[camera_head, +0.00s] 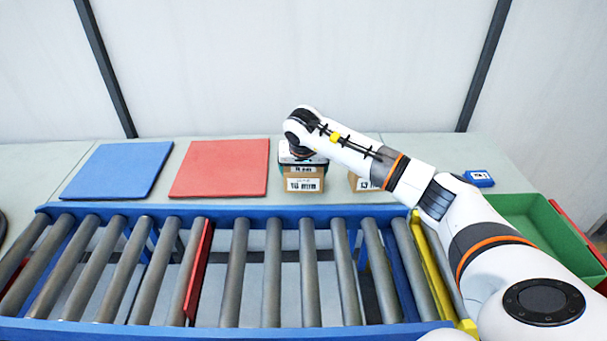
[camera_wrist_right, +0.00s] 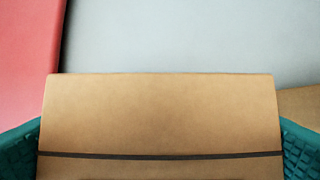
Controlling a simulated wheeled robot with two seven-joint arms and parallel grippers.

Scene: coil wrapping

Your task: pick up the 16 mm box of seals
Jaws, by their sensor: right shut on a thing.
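A brown cardboard box (camera_head: 303,184) with a white printed label stands on the pale table behind the conveyor; the label is too small to read for size. My right gripper (camera_head: 302,162) is over it, pointing down. In the right wrist view the box (camera_wrist_right: 160,115) fills the space between the teal finger pads, which are shut on its two sides. Whether it is lifted off the table cannot be told. A second brown box (camera_head: 364,183) with a label stands to its right, partly hidden by my right forearm. My left gripper is not in view.
A red mat (camera_head: 220,168) and a blue mat (camera_head: 120,170) lie left of the boxes. A small blue box (camera_head: 480,178) and a green bin (camera_head: 540,228) are at the right. The roller conveyor (camera_head: 235,270) with blue rails runs in front.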

